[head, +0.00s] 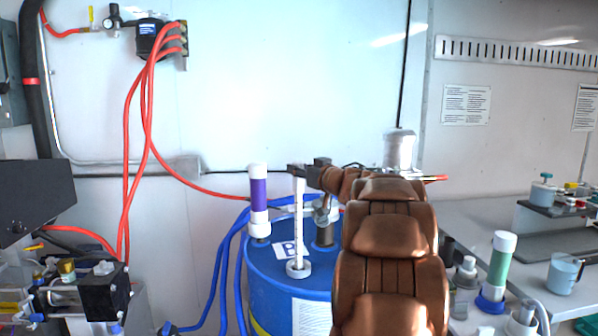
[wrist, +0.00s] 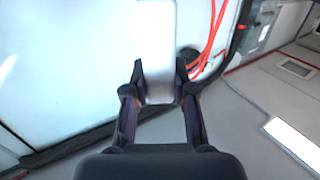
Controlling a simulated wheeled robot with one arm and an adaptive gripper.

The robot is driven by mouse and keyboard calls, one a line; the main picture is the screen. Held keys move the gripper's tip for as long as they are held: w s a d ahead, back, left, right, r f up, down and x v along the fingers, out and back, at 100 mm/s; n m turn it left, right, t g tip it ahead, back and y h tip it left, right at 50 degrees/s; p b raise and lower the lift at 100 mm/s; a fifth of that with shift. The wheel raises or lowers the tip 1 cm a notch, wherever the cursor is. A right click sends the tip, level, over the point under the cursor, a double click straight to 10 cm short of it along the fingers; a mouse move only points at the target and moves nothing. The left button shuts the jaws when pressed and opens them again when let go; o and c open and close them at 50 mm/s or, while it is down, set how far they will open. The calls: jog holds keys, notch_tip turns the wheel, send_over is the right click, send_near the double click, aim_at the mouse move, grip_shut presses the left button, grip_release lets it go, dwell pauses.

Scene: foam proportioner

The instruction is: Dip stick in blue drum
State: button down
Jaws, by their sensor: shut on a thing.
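The blue drum (head: 265,290) stands low in the middle of the head view, with a white label marked "B" on its top. My gripper (head: 299,171) is above the drum, shut on the upper end of a white stick (head: 298,220). The stick is upright, and its lower end meets a white ring (head: 298,270) on the drum top. I cannot tell how deep the tip is in the opening. In the wrist view my gripper's fingers (wrist: 158,88) clasp both sides of the pale stick (wrist: 157,45); its far end is out of frame.
A white and purple tube (head: 259,195) stands at the drum's left, near blue hoses. A metal fitting (head: 324,230) stands at its right, partly behind my arm. Red hoses (head: 128,190) hang on the left. A green and white tube (head: 499,262) and a mug (head: 564,273) are right.

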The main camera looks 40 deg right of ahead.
aim_at(300, 229)
jog(key=shift+f+b, duration=2)
jog(key=shift+b, duration=0.35)
jog(key=shift+f+b, duration=2.8)
jog(key=shift+f, duration=4.15)
jog(key=shift+r, duration=0.1)
